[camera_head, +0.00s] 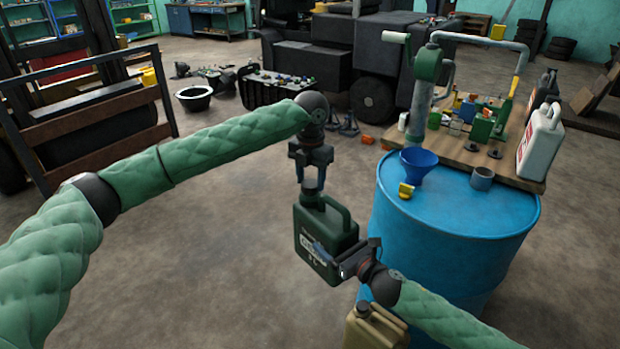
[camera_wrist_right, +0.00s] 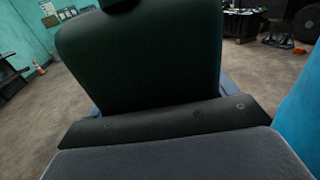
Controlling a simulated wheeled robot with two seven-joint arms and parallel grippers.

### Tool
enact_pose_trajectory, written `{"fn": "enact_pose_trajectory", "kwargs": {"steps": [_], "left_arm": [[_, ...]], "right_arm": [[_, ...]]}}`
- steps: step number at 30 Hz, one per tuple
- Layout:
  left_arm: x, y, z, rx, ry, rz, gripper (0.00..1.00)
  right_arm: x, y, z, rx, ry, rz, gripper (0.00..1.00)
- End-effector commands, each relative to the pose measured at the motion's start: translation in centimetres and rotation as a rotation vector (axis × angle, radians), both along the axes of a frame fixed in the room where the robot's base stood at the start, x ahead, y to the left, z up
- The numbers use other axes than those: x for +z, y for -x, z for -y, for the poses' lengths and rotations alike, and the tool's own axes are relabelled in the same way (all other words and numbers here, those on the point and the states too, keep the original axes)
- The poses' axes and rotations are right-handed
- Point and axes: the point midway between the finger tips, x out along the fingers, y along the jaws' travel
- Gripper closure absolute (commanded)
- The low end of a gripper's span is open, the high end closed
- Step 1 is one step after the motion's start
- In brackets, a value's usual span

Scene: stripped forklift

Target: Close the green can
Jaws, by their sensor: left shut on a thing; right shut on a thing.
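The dark green can (camera_head: 322,241) is held upright in the air left of the blue barrel, and its body fills the middle of the right wrist view (camera_wrist_right: 140,60). My right gripper (camera_head: 338,262) is shut on the can's lower body. A dark cap (camera_head: 311,190) sits at the can's mouth. My left gripper (camera_head: 311,172) is above the mouth, pointing down, with its fingers shut on the cap. Whether the cap is seated on the neck or just above it I cannot tell.
A blue barrel (camera_head: 455,215) stands to the right, carrying a blue funnel (camera_head: 418,165), a yellow cap-like piece (camera_head: 406,190), a grey cup (camera_head: 483,178) and a wooden board with clutter. A tan can (camera_head: 374,330) is below my right gripper. The floor at left is clear.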

Motion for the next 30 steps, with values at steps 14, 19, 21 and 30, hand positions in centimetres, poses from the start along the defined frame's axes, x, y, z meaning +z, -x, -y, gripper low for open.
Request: {"fn": "enact_pose_trajectory", "kwargs": {"steps": [14, 19, 21, 30], "left_arm": [[0.32, -0.09, 0.07, -0.451, 0.003, 0.004, 0.74], [0.33, -0.08, 0.08, -0.454, 0.004, 0.005, 0.74], [0.33, -0.09, 0.09, -0.453, 0.004, 0.005, 0.74], [0.16, 0.06, 0.2, -0.455, 0.004, 0.002, 0.31]], "right_arm": [[0.14, 0.05, -0.04, 0.001, 0.0, 0.001, 0.87], [0.13, 0.05, -0.04, 0.001, 0.0, 0.001, 0.87], [0.13, 0.05, -0.05, 0.002, 0.0, 0.001, 0.87], [0.36, -0.05, -0.05, 0.001, -0.001, 0.004, 0.87]]}}
